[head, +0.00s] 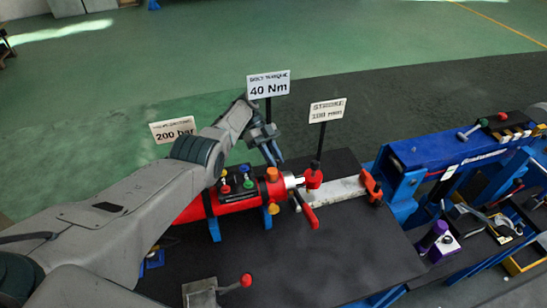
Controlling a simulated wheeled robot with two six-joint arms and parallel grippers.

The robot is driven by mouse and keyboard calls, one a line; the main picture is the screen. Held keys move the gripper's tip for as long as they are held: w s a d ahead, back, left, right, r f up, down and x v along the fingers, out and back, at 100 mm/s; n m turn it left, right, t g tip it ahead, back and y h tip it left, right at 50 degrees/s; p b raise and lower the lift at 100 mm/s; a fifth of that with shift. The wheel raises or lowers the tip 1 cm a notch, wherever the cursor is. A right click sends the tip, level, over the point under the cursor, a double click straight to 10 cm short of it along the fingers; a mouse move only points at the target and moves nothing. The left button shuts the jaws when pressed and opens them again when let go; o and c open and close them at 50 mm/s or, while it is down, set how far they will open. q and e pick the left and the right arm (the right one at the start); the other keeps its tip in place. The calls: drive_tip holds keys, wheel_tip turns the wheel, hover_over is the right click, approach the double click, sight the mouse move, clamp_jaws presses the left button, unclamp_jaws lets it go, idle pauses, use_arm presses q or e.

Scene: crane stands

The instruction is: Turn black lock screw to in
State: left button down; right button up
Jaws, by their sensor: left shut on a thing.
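My left gripper (271,152) comes in from the left over the red cylinder (195,211) and points down at its far side, just behind the orange knob (272,174). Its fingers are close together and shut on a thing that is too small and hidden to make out. I cannot pick out the black lock screw for certain; it may be between or behind the fingers. My right gripper is not in view.
A black panel with coloured knobs (236,184) sits on the cylinder. A red-handled lever (308,214) and a red knob (313,178) stand close on the right. Sign posts rise behind. A blue frame (430,160) is at right. The dark bench top (340,262) in front is mostly clear.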

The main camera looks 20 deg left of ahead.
use_arm(q)
drive_tip(key=shift+m+g+b, duration=0.3)
drive_tip(key=shift+m+b, duration=0.35)
drive_tip(key=shift+m, duration=0.15)
drive_tip(key=c, duration=1.2)
unclamp_jaws()
drive_tip(key=shift+d, duration=0.1)
